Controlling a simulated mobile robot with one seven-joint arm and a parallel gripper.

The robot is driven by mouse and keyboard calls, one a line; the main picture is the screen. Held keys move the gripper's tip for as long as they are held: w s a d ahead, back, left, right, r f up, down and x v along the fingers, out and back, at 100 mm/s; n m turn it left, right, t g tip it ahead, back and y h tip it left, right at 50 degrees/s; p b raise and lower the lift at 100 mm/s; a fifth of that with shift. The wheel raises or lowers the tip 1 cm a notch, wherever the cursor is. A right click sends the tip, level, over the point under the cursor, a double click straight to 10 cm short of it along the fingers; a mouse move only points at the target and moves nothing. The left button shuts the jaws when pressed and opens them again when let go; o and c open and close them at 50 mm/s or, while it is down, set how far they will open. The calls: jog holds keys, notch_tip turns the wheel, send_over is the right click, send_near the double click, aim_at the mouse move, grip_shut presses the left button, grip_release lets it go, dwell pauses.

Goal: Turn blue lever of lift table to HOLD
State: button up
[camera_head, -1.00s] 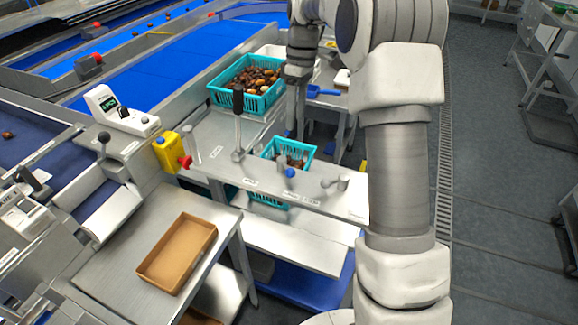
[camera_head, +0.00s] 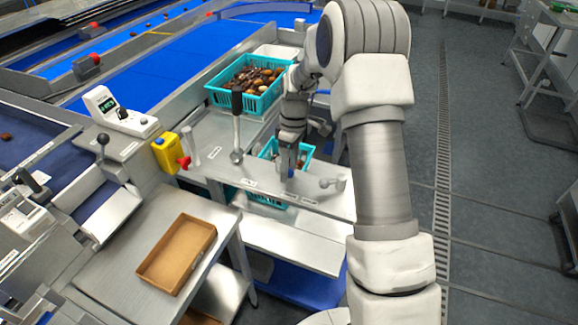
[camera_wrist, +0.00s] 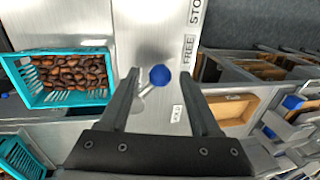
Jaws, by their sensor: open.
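The blue knob of the lever (camera_wrist: 159,75) shows in the wrist view between my fingers, with its short grey arm running down and left. The knob end points up and right, roughly toward the printed word FREE (camera_wrist: 189,47). A smaller label (camera_wrist: 177,113), too small to read surely, lies below and right of the knob. My gripper (camera_wrist: 160,88) is open, one finger on each side of the knob; contact cannot be told. In the head view my gripper (camera_head: 287,168) is over the lift table's (camera_head: 320,206) front plate and largely hides the knob.
A teal basket of dates (camera_wrist: 22,75) is left of the lever in the wrist view. A tall black-handled lever (camera_head: 237,125) and a grey-knobbed lever (camera_head: 333,183) flank my gripper. A fuller teal crate (camera_head: 238,103) stands behind. A brown tray (camera_head: 158,288) sits at front left.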

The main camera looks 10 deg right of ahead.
grip_shut()
